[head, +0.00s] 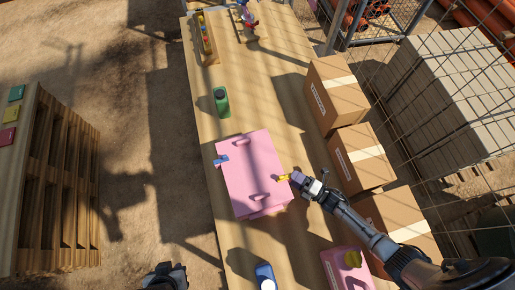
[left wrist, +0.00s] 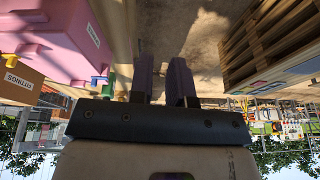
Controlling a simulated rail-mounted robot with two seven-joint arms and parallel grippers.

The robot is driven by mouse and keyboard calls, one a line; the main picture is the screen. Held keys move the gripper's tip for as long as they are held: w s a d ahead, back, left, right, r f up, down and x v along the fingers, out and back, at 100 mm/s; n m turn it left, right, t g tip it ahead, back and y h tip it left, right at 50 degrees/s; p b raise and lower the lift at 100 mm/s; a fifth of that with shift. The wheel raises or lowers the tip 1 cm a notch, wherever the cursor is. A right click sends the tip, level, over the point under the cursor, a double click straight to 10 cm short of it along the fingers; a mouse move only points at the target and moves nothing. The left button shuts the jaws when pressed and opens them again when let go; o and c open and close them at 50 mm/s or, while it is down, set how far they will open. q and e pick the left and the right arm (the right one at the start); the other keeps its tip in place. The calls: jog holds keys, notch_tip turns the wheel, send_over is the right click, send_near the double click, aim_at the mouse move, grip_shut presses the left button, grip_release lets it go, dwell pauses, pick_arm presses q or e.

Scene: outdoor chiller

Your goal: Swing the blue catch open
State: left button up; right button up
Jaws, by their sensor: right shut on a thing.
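A pink chiller box (head: 250,170) with a lid and pink handles sits on the long wooden table. The blue catch (head: 221,160) is on its left side, with no gripper near it. A yellow catch (head: 283,178) is on its right side. My right gripper (head: 292,178) is shut on the yellow catch. My left gripper (head: 168,274) is low and left of the table, well below the blue catch in the head view. In the left wrist view its two purple fingers (left wrist: 165,80) are apart with nothing between them. The chiller (left wrist: 50,35) shows there at upper left.
A green bottle (head: 221,101) stands behind the chiller on the table (head: 235,80). A blue item (head: 265,276) and a pink jug (head: 345,270) are in front. Cardboard boxes (head: 337,93) line the right edge. A pallet stack (head: 55,190) stands left across open ground.

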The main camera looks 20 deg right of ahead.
pick_arm(q)
jog(key=shift+w+d, duration=0.1)
jog(key=shift+d, duration=0.05)
jog(key=shift+c, duration=0.7)
jog(key=shift+w+r, duration=0.2)
jog(key=shift+w, duration=0.15)
grip_shut()
jog(key=w+d+r+m+t+h, duration=0.1)
jog(key=w+d+r+t, duration=0.2)
jog(key=w, duration=0.5)
jog(key=w+d+r+m+t, duration=0.1)
jog(key=w+d+r, duration=0.25)
jog(key=w, duration=0.35)
jog(key=w+d+f+m+g+h, duration=0.2)
jog(key=w+d+f+m+h, duration=0.1)
jog(key=d+f+m, duration=0.5)
jog(key=w+d+m, duration=0.1)
jog(key=d+m, duration=0.2)
jog(key=m, duration=0.2)
jog(key=shift+d+f+h, duration=0.3)
jog(key=shift+d+f, duration=0.1)
